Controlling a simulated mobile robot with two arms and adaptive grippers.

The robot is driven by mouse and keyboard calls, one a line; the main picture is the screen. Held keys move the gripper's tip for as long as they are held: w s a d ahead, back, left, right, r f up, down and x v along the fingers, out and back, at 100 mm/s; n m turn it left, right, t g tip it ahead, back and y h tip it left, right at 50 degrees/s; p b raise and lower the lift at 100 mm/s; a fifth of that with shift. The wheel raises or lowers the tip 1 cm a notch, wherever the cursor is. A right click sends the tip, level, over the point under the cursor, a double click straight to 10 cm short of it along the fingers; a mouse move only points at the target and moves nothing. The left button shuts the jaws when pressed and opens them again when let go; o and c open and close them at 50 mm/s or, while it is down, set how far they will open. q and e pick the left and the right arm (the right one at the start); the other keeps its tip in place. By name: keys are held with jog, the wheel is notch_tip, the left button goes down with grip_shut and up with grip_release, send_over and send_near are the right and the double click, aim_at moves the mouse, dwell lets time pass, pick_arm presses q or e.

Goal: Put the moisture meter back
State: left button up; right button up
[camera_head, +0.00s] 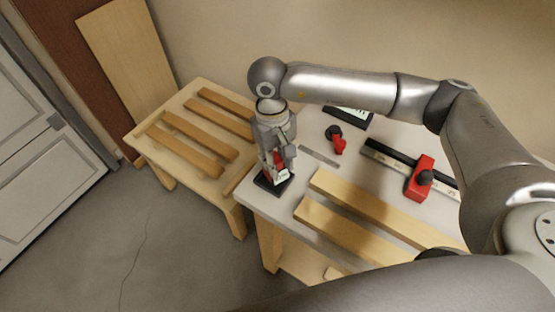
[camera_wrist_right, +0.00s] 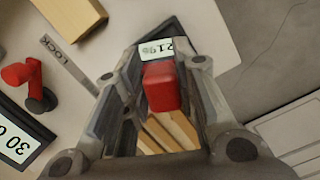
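The moisture meter (camera_wrist_right: 161,88), a red block-shaped body, sits between the fingers of my right gripper (camera_head: 273,158). In the right wrist view the fingers of my right gripper (camera_wrist_right: 155,75) lie against both of its sides. A small screen reading about 21% (camera_wrist_right: 157,50) shows just beyond the red part. In the head view the red body is partly hidden by the fingers, above a black pad (camera_head: 266,187) at the near left corner of the white-topped bench (camera_head: 255,203). Whether it touches the pad is unclear. My left gripper is out of view.
A slatted wooden bench (camera_head: 185,100) stands to the left. On the white top lie a metal strip (camera_head: 319,156), a red-and-black tool (camera_head: 337,142), a black display device (camera_head: 352,116), a rail with a red block (camera_head: 419,178) and wooden boards (camera_head: 345,228).

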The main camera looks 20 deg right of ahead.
jog(key=o, duration=0.4)
jog(key=shift+o, duration=0.2)
jog(key=shift+r, duration=0.1)
jog(key=shift+r+p, duration=0.2)
jog(key=shift+p, duration=0.15)
jog(key=shift+r+p, duration=0.7)
jog(key=shift+p, duration=0.35)
jog(key=shift+w+a+r+b, duration=0.1)
jog(key=shift+w+r+b, duration=0.1)
jog(key=shift+r+b, duration=0.55)
notch_tip(320, 180, up, 10)
jog(key=b, duration=0.2)
jog(key=shift+w+a+b, duration=0.15)
jog(key=shift+w+b, duration=0.15)
jog(key=shift+w, duration=0.15)
